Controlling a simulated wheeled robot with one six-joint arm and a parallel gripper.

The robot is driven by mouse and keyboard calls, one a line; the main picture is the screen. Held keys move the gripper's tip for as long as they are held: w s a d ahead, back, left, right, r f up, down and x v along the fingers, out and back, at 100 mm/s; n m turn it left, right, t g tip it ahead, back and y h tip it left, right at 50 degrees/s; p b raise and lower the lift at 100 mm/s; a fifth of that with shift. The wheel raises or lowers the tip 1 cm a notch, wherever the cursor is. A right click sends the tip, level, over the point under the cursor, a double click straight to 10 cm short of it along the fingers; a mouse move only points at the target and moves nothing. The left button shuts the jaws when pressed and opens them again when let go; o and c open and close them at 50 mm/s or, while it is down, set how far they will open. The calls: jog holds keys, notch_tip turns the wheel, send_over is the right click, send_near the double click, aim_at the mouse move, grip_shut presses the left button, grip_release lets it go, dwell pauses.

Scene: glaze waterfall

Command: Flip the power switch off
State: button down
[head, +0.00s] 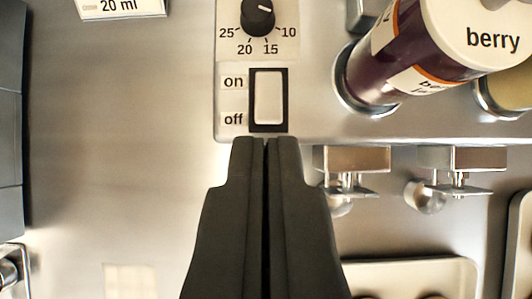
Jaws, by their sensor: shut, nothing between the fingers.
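The power switch (268,97) is a white rocker in a black frame on a metal panel. The label "on" stands to the left of its upper half and "off" to the left of its lower half. Which way the rocker is pressed I cannot tell. My gripper (267,140) is shut and empty. Its fingertips show just below the switch's lower edge in the picture. Whether they touch the panel I cannot tell.
A black dial (258,16) with numbers sits above the switch. A purple "berry" bottle (405,50) stands in a ring holder at the right. Metal nozzles (352,160) hang below the panel edge, above trays (415,268). A "20 ml" label (120,7) is at upper left.

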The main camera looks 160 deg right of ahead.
send_over(265, 123)
jog(key=f, duration=0.6)
jog(key=shift+w+f, duration=0.15)
jog(key=shift+w, duration=0.1)
jog(key=f, duration=0.3)
jog(key=shift+s, duration=0.25)
jog(key=shift+f, duration=0.45)
jog(key=shift+s, duration=0.1)
jog(key=shift+s+f+t, duration=0.1)
jog(key=shift+f+t, duration=0.25)
jog(key=shift+t, duration=0.15)
jog(key=shift+r, duration=0.2)
jog(key=shift+r, duration=0.6)
